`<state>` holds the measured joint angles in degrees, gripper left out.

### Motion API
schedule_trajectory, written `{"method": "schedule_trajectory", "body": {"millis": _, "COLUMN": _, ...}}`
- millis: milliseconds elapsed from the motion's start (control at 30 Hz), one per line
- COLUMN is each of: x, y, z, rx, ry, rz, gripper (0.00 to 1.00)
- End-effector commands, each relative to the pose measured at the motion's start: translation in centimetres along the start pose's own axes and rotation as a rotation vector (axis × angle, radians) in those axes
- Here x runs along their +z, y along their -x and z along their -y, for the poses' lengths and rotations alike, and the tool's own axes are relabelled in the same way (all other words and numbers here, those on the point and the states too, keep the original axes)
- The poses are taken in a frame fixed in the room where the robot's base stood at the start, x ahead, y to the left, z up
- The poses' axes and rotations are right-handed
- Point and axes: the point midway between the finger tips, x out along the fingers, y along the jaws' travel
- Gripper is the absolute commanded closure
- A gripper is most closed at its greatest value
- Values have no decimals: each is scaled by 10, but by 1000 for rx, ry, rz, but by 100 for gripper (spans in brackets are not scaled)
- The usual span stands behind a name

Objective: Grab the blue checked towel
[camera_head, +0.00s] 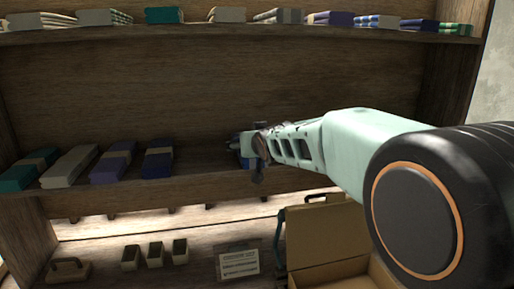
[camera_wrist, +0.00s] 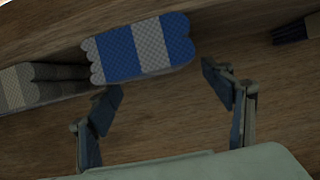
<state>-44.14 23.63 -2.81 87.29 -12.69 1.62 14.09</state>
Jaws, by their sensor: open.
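The blue checked towel (camera_wrist: 123,52) is a folded stack with a pale band, at the top of the wrist view against a wooden board. In the head view only a small blue patch of it (camera_head: 233,143) shows on the lower shelf; my gripper hides most of it. My gripper (camera_wrist: 162,80) is open and empty, with one finger on each side of the picture. The left fingertip is close to the towel's lower edge; I cannot tell if they touch. The right fingertip is just beside its right end. The gripper also shows at the lower shelf (camera_head: 258,158).
A grey folded towel (camera_wrist: 40,87) lies close left of the towel in the wrist view. A dark blue one (camera_wrist: 290,31) is farther right. The upper shelf (camera_head: 220,32) holds several folded towels. An open cardboard box (camera_head: 325,238) stands below.

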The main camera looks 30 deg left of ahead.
Motion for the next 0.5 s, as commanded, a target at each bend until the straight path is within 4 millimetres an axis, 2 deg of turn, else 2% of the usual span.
{"method": "schedule_trajectory", "body": {"millis": 300, "x": 3, "y": -38, "z": -1, "rx": 1, "ry": 0, "rz": 2, "gripper": 26}}
{"method": "schedule_trajectory", "body": {"millis": 500, "x": 4, "y": -47, "z": -1, "rx": 1, "ry": 1, "rz": 1, "gripper": 26}}
